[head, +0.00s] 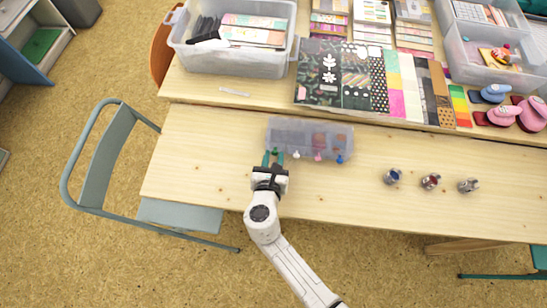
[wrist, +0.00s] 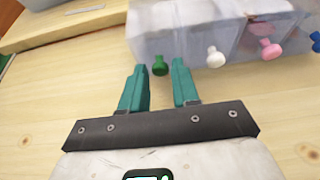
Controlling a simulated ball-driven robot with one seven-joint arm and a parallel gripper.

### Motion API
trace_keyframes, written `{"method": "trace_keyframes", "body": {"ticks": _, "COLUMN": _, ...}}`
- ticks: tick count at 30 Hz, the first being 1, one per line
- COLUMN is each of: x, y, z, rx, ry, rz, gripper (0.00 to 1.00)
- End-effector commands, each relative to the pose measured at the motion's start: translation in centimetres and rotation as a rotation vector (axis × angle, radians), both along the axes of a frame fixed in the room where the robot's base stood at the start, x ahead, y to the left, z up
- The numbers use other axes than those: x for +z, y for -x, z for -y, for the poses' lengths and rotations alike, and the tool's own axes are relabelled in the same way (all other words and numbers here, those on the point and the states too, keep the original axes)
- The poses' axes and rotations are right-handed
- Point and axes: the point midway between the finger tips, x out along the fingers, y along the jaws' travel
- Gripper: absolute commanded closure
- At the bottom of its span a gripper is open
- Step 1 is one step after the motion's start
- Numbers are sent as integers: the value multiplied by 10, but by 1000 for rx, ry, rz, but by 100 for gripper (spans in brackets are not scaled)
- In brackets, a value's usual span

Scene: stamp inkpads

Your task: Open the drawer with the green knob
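A small translucent drawer unit (head: 310,132) stands on the wooden table, its knobbed fronts facing me. The green knob (wrist: 160,66) is at the left end of its front; it also shows in the head view (head: 276,151). To its right are a white knob (wrist: 215,57), a pink knob (wrist: 269,49) and a blue knob (wrist: 316,41). My gripper (wrist: 160,68) is open, with its teal fingers on either side of the green knob. Whether a finger touches the knob cannot be told. The drawer behind it looks shut.
The wooden table (head: 190,160) is mostly bare around the unit. Three small metallic objects (head: 431,181) stand to the right. A clear bin (head: 235,60), papers (head: 345,80) and punches (head: 495,93) lie on the raised back part. A grey-green chair (head: 110,160) is at the left.

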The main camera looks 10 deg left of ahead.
Motion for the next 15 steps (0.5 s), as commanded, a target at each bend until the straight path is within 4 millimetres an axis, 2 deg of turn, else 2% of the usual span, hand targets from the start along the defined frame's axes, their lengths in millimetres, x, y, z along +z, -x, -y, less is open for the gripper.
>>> {"method": "trace_keyframes", "body": {"ticks": 1, "x": 0, "y": 0, "z": 0, "rx": 0, "ry": 0, "rz": 0, "gripper": 75}}
{"method": "trace_keyframes", "body": {"ticks": 9, "x": 0, "y": 0, "z": 0, "rx": 0, "ry": 0, "rz": 0, "gripper": 100}}
{"method": "trace_keyframes", "body": {"ticks": 15, "x": 0, "y": 0, "z": 0, "rx": 0, "ry": 0, "rz": 0, "gripper": 100}}
